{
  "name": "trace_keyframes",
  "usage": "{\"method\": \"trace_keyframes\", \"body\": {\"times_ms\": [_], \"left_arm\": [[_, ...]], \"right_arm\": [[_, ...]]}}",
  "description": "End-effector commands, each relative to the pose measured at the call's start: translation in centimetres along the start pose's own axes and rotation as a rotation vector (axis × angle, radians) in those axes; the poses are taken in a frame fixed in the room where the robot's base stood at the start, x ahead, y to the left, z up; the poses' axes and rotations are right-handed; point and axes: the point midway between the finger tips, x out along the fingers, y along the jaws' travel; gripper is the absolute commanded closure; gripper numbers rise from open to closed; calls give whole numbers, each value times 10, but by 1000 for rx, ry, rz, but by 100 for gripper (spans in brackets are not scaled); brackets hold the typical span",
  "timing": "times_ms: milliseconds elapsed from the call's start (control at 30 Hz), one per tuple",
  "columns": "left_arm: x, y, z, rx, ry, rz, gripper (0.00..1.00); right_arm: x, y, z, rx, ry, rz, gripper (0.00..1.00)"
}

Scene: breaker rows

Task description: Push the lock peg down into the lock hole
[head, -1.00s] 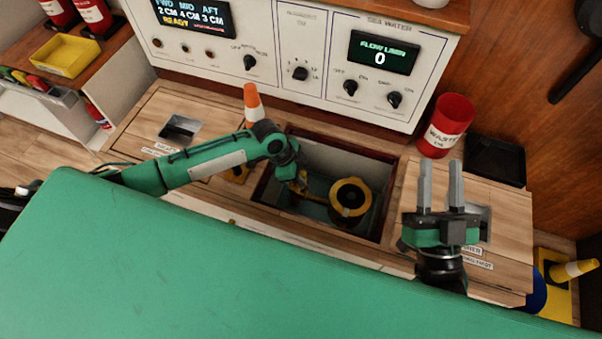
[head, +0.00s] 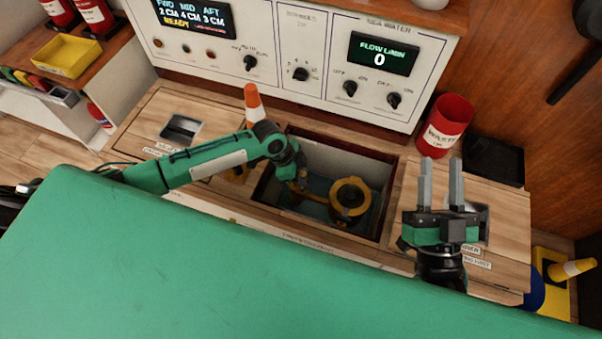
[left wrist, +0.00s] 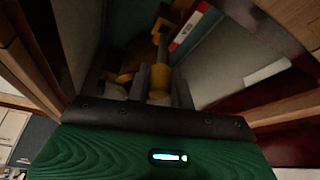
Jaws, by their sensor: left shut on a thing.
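My left gripper (head: 297,182) reaches down into the open well (head: 340,157) in the wooden counter. In the left wrist view its fingers (left wrist: 160,82) are shut on a yellow piece (left wrist: 158,77), which I cannot surely tell to be the lock peg. In the head view a yellow bar (head: 315,198) runs from near this gripper to a yellow ring-topped fitting (head: 350,193) on the right side of the well. The lock hole cannot be made out. My right gripper (head: 440,172) is open and empty, fingers upward, over the right hatch.
The well's wooden rims stand close around my left gripper. An orange-and-white cone (head: 253,103) stands behind my left arm. A red waste bin (head: 443,126) and a black tray (head: 494,160) are at the back right. A control panel (head: 300,50) rises behind the counter.

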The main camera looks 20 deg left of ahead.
Motion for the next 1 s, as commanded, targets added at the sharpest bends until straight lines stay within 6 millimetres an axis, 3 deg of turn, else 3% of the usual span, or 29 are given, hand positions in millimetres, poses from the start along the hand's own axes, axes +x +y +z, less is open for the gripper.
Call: {"method": "trace_keyframes", "body": {"times_ms": [1000], "left_arm": [[2,0,1,0,1,0,100]], "right_arm": [[3,-1,-5,0,0,0,64]]}}
